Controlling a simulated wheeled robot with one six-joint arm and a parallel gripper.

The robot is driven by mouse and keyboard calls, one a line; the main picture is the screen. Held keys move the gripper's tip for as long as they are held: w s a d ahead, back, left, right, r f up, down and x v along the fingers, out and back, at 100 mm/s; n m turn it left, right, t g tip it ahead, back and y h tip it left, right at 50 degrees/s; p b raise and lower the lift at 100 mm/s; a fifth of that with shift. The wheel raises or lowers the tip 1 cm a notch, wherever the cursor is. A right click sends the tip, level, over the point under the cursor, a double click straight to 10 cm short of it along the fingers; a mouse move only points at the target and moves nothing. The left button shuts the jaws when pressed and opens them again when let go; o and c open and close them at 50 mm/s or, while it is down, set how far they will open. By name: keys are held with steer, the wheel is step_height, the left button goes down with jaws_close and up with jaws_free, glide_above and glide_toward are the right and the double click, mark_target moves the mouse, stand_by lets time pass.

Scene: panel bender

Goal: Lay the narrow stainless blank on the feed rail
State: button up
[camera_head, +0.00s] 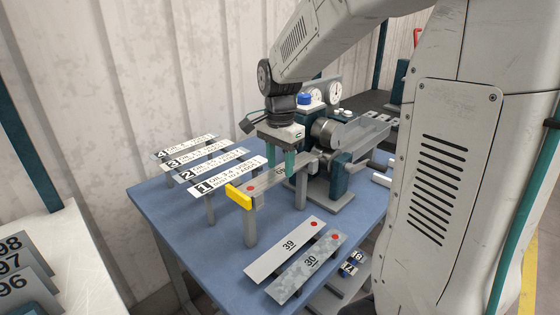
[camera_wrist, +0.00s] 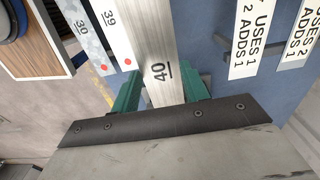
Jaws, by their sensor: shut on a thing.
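My gripper (camera_head: 281,164) has its green fingers shut on the narrow grey blank marked 40 (camera_head: 266,182). In the wrist view the blank (camera_wrist: 158,40) runs between the fingers (camera_wrist: 162,92). A red dot shows near its left end in the head view. The blank lies along the line of the feed rail, whose grey posts (camera_head: 251,226) stand under it and whose yellow end piece (camera_head: 239,197) is at the left end. I cannot tell whether the blank touches the rail or is just above it. The blank's far end is partly hidden by my gripper.
Blanks 39 (camera_head: 283,252) and 30 (camera_head: 307,268) lie at the front of the blue table (camera_head: 190,210). Several numbered cards (camera_head: 226,177) stand on supports at the left. A machine with a roller (camera_head: 335,132) and gauges (camera_head: 336,91) is behind the rail.

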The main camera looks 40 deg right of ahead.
mark_target(280, 171)
steer(key=shift+f, duration=0.1)
steer(key=o, duration=1.1)
step_height(280, 171, up, 8)
steer(key=shift+f, duration=0.1)
steer(key=s+a+f+n, duration=0.1)
steer(key=s+a+n, duration=0.2)
steer(key=s+n, duration=0.2)
steer(key=s+a+f+n+t, duration=0.1)
steer(key=s+a+n, duration=0.2)
steer(key=s, duration=0.7)
steer(key=s+a+f+n, duration=0.1)
steer(key=s+a+n, duration=0.3)
steer(key=s+n, duration=0.3)
steer(key=shift+s+n, duration=0.35)
steer(key=shift+n, duration=0.05)
